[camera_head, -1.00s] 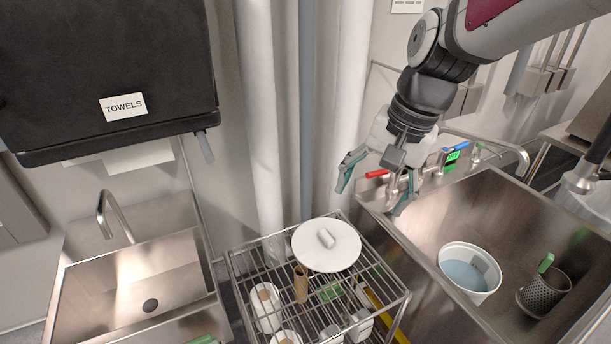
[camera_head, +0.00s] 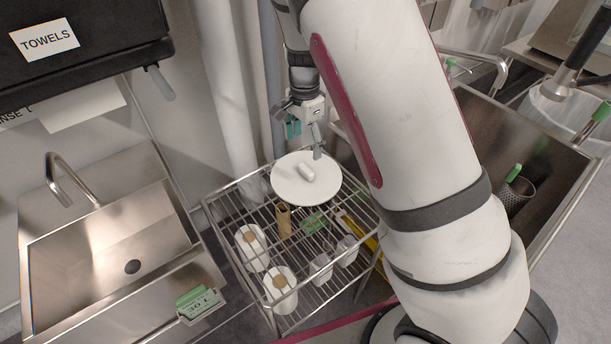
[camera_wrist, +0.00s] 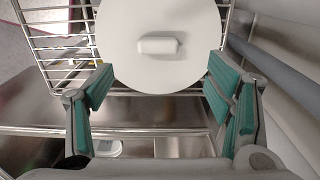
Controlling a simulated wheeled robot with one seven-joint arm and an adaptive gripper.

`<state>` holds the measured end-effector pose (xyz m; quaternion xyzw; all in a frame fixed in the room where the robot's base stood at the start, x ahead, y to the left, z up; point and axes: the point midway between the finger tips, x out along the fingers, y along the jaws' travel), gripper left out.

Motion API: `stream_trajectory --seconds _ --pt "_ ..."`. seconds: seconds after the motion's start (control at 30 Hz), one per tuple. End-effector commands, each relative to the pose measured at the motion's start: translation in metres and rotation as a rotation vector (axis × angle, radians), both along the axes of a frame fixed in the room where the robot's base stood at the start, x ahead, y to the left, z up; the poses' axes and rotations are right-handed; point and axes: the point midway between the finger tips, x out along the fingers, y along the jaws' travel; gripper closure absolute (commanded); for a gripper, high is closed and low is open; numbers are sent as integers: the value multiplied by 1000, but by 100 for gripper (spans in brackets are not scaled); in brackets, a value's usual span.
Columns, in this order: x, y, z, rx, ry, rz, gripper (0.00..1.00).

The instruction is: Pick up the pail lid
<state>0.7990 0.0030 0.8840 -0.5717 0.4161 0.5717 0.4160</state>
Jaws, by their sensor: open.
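The pail lid (camera_head: 299,186) is a white round disc with a raised oblong handle (camera_head: 307,172) at its middle. It lies on the back right part of the wire rack (camera_head: 218,207). My gripper (camera_head: 305,140) is open and empty above the lid's far side in the head view. In the wrist view the lid (camera_wrist: 160,68) fills the top middle, and its handle (camera_wrist: 158,46) lies crosswise. My open fingers (camera_wrist: 160,100) stand on either side of the lid's near edge, with the handle beyond the fingertips.
On the rack stand paper rolls (camera_head: 280,288), a brown tube (camera_head: 284,220), a green item (camera_head: 314,222) and clear cups (camera_head: 321,268). A small sink (camera_head: 110,245) is at left. A large sink (camera_head: 480,110) is at right, partly hidden by my arm. Pipes (camera_head: 228,90) rise behind the rack.

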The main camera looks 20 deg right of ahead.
Motion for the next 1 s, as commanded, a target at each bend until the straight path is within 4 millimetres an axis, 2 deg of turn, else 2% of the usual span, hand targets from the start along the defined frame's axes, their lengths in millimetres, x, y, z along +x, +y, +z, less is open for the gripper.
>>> stream_trajectory --seconds 0.03,0.2,0.53,0.8,1.0 --pt "-1 -1 -12 -1 4 0 27" --pt "0 0 -38 0 2 1 27" --pt "-1 -1 -58 0 1 1 27" --pt "-2 -3 -95 -1 2 1 27" --pt "-2 -2 -100 0 -1 2 27"
